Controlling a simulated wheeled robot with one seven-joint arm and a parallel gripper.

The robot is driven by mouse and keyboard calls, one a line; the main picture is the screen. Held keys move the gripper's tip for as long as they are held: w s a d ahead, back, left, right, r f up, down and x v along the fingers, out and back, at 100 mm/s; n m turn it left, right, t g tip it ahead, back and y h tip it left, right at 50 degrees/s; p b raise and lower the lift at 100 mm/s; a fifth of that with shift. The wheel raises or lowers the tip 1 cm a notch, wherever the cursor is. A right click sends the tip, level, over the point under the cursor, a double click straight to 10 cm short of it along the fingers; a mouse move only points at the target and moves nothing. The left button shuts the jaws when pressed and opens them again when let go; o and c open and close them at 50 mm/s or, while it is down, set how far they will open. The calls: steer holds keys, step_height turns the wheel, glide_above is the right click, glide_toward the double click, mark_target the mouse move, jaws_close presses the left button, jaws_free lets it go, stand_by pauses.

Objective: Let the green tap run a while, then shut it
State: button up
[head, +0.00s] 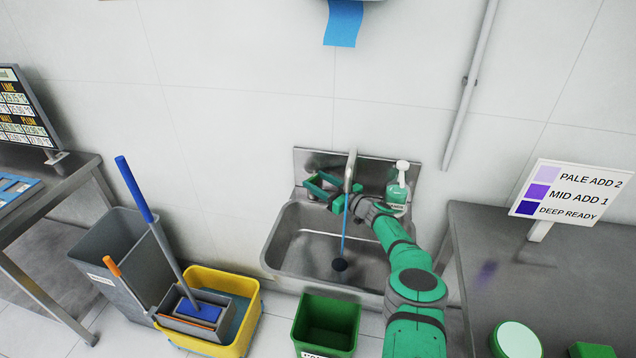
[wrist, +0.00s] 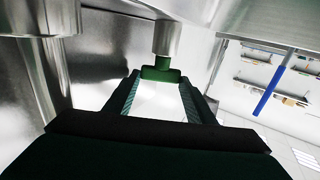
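The steel tap (head: 350,165) stands at the back of the sink (head: 290,240). A thin blue stream of water (head: 343,237) falls from it to the dark drain (head: 340,265). In the wrist view, the green tap handle (wrist: 161,74) sits under a steel cylinder, at the far end between my fingertips. My gripper (wrist: 160,82) is open, its two fingers spread on either side of the handle; I cannot tell whether either touches it. In the head view, my gripper (head: 314,181) reaches left behind the spout, and the handle is hard to make out there.
A soap bottle (head: 398,188) stands right of the tap, close to my wrist. A green bin (head: 328,322) and a yellow mop bucket (head: 250,310) are in front of the sink. A steel table (head: 500,260) with a colour sign (head: 570,192) is at the right.

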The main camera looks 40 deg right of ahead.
steer(key=o, duration=0.4)
steer(key=shift+d+r, duration=0.1)
steer(key=shift+r, duration=0.1)
steer(key=shift+f, duration=0.1)
steer(key=shift+s+d, duration=0.35)
steer(key=shift+s, duration=1.4)
steer(key=shift+s+d, duration=0.3)
steer(key=shift+s, duration=1.5)
steer(key=shift+s+d, duration=0.35)
steer(key=shift+s, duration=1.4)
steer(key=shift+c, duration=0.3)
